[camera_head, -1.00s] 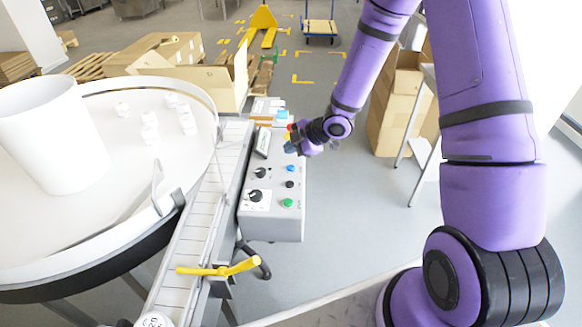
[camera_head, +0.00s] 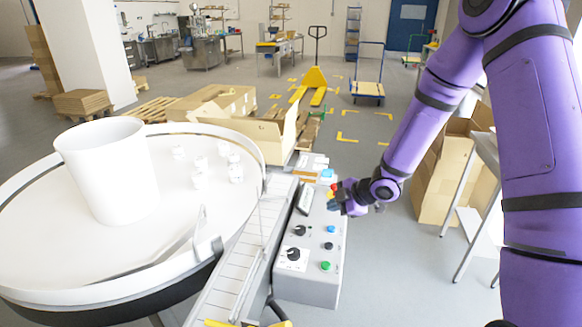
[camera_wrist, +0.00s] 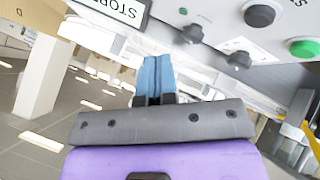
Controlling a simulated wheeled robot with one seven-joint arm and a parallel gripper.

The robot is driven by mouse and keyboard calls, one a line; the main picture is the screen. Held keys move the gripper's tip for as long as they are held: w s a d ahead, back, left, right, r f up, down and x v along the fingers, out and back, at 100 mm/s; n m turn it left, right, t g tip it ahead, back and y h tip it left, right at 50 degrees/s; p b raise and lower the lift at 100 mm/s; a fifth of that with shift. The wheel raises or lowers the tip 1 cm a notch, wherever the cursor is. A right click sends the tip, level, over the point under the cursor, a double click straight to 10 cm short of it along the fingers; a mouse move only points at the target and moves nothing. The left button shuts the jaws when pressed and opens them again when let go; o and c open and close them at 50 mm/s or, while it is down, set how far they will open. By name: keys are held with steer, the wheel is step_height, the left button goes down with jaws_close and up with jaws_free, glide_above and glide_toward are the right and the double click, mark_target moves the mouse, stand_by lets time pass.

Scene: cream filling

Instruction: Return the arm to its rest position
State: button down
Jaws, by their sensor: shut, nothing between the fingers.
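My purple arm comes in from the right in the head view. My gripper (camera_head: 334,203) is over the far part of the grey control box (camera_head: 312,277), close to the red button (camera_head: 335,188). In the wrist view my gripper (camera_wrist: 155,62) has its blue fingers together, with nothing between them. The box face shows there with dark knobs, a green button (camera_wrist: 304,48) and a label reading STOP. Whether the fingers touch the box cannot be told.
Left of the box runs a slatted conveyor (camera_head: 232,275) beside a round white turntable (camera_head: 30,215) with a white bin (camera_head: 108,170) and several small white jars. Cardboard boxes (camera_head: 436,185) and a metal-legged table stand at right.

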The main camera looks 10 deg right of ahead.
steer(key=s+d+r+m+t+h, duration=0.1)
steer(key=s+d+r+m+h, duration=0.2)
steer(key=r, duration=0.4)
steer(key=s+d+r+m+h, duration=0.2)
steer(key=d+r+m, duration=0.1)
steer(key=r, duration=0.5)
steer(key=s+d+r+m+t+h, duration=0.1)
steer(key=s+d+r+m+h, duration=0.2)
steer(key=r, duration=0.4)
steer(key=s+r+m+g, duration=0.1)
steer(key=s+r+m, duration=0.2)
steer(key=s, duration=0.5)
steer(key=s+a+r+m+g, duration=0.1)
steer(key=s+r+m, duration=0.2)
steer(key=s, duration=0.5)
steer(key=s+a+r+m+y, duration=0.1)
steer(key=s+r+m, duration=0.2)
steer(key=s, duration=0.5)
steer(key=shift+s+r+m+g, duration=0.3)
steer(key=shift+r+m+g, duration=0.1)
steer(key=shift+r, duration=0.4)
